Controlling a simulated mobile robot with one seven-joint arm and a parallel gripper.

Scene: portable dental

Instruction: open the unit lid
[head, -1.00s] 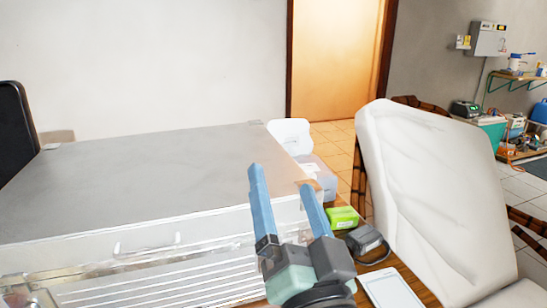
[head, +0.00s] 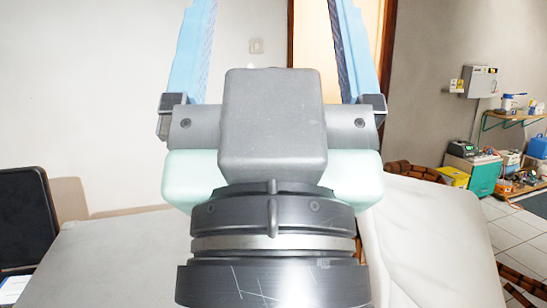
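The unit is a large case with a flat grey lid (head: 95,262), partly in view at the lower left of the head view. The visible part of the lid lies flat. Its front side and latch are out of frame or hidden by my arm. My gripper (head: 272,22) is large and close to the camera, in the middle of the picture. Its two blue fingers point up and stand wide apart, with nothing between them. The fingertips reach the top edge of the picture. I see no contact between the gripper and the lid.
A white padded chair (head: 432,235) stands right of the unit. A black chair back (head: 25,215) is at the far left. A shelf with several items (head: 513,115) is at the far right.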

